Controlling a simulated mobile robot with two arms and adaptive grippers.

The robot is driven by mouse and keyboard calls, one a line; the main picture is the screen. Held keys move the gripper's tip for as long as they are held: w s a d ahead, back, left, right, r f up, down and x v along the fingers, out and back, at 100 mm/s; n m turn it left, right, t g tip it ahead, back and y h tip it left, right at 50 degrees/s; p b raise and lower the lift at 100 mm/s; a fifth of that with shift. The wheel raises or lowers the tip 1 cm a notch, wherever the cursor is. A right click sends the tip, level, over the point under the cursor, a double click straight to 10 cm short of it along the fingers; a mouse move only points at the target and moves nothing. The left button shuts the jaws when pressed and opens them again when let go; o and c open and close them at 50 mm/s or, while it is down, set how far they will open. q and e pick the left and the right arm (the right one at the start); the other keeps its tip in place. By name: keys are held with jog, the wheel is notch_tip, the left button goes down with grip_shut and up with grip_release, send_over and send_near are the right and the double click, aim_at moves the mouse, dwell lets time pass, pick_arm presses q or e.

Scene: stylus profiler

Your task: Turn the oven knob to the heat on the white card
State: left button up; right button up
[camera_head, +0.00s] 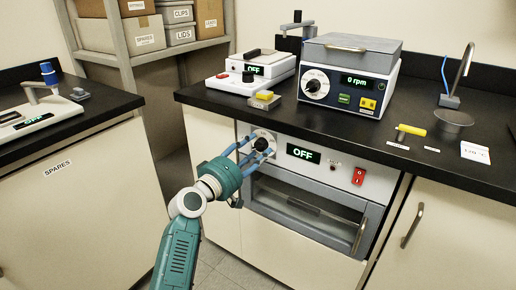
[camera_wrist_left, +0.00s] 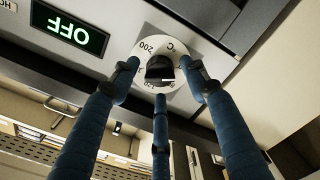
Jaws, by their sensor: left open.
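The oven knob (camera_head: 261,144) is black on a round white dial, at the left of the oven's front panel. In the left wrist view the knob (camera_wrist_left: 160,70) has a white pointer line, and the dial shows "200" and "C". My left gripper (camera_head: 250,155) is open, with its blue fingers spread around the knob; I cannot tell whether they touch it. The oven display (camera_head: 303,153) reads OFF. The white card (camera_head: 475,152) lies on the counter at the right; its print looks like "120 °C" but is small. My right gripper is not in view.
A red switch (camera_head: 358,176) is at the panel's right, above the oven door handle (camera_head: 358,236).

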pick_arm(q)
grip_shut()
jog(key=m, duration=0.5)
jog(key=shift+a+m, duration=0.15)
jog(key=shift+m, duration=0.15)
jog(key=m, duration=0.5)
jog(key=shift+m, duration=0.4)
jog(key=m, duration=0.7)
jog(key=shift+m, duration=0.4)
jog(key=m, duration=0.4)
jog(key=shift+m, duration=0.3)
jog(key=shift+o, duration=0.3)
grip_release()
